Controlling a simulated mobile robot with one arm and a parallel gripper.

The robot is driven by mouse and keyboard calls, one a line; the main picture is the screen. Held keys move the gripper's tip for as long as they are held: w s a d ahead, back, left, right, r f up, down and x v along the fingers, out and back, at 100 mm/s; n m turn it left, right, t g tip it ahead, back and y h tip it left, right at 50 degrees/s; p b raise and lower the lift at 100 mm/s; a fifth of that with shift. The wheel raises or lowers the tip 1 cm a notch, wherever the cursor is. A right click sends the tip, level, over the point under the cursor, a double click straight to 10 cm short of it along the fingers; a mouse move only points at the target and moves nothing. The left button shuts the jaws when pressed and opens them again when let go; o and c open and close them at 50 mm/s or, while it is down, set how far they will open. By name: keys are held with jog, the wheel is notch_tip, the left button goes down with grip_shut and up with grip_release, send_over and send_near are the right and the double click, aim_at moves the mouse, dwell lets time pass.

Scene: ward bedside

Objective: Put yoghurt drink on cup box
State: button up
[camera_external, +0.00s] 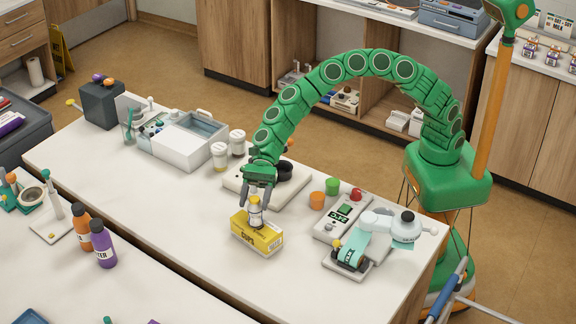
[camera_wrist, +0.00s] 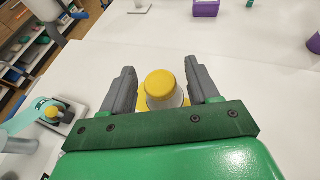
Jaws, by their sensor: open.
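The yellow cup box (camera_external: 258,238) lies on the white table in the external view, with lettering on its front side. The yoghurt drink (camera_external: 255,216), a small pale bottle, stands upright on top of the box. In the wrist view its yellow cap (camera_wrist: 165,84) shows between my fingers, with bits of the yellow box behind it. My gripper (camera_external: 257,203) points down over the box, one finger on each side of the bottle. It is open, and a gap shows beside the cap in the wrist view. The bottle's lower part is hidden in the wrist view.
A white pad (camera_external: 240,182) and two jars lie behind. The table left of the box is clear.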

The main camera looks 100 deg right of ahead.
jog(key=shift+r, duration=0.15)
jog(key=v, duration=1.2)
jog(key=shift+s, duration=0.1)
